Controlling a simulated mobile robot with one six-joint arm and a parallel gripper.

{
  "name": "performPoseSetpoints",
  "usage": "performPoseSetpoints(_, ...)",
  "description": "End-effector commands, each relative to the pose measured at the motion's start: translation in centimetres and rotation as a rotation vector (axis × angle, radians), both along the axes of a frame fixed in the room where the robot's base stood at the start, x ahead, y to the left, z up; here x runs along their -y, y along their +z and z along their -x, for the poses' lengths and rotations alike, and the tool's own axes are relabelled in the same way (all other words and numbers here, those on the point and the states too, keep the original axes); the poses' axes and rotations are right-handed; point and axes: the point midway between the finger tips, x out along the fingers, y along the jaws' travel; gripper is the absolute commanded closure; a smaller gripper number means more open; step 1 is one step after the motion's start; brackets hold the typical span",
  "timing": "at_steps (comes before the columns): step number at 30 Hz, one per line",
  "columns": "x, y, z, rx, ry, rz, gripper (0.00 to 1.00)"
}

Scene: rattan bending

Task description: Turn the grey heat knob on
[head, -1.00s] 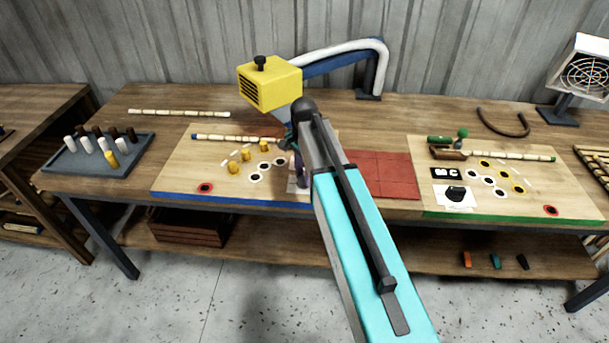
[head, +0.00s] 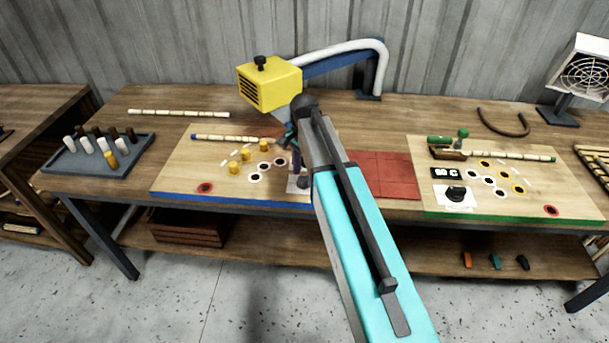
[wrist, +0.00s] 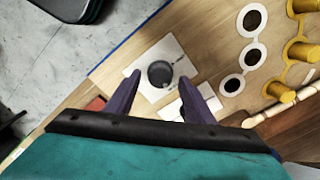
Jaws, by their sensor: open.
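The grey heat knob (wrist: 159,73) is a round dark grey disc on a white square plate (wrist: 145,88) in the wrist view. My gripper (wrist: 160,78) is open, with one purple finger to each side of the knob in the picture. Neither finger visibly touches it, and how far above it they are is hard to tell. In the head view my arm covers most of this spot; a bit of the white plate (head: 295,187) shows at the front of the blue-edged board (head: 180,177).
A second white card beside the plate is partly behind the right finger. White rings and yellow pegs (wrist: 283,92) stand to the right in the wrist view. In the head view, a green-edged board at right carries a black knob (head: 456,193). A yellow heater (head: 268,85) stands behind.

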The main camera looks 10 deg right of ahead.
Motion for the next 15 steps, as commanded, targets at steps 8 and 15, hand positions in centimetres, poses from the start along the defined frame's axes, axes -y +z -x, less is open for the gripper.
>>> performPoseSetpoints(8, 0.0, 2.7, -0.1, 0.003, 0.000, 0.000, 0.51)
performPoseSetpoints(15, 0.0, 5.4, -0.1, 0.002, -0.001, 0.000, 0.51)
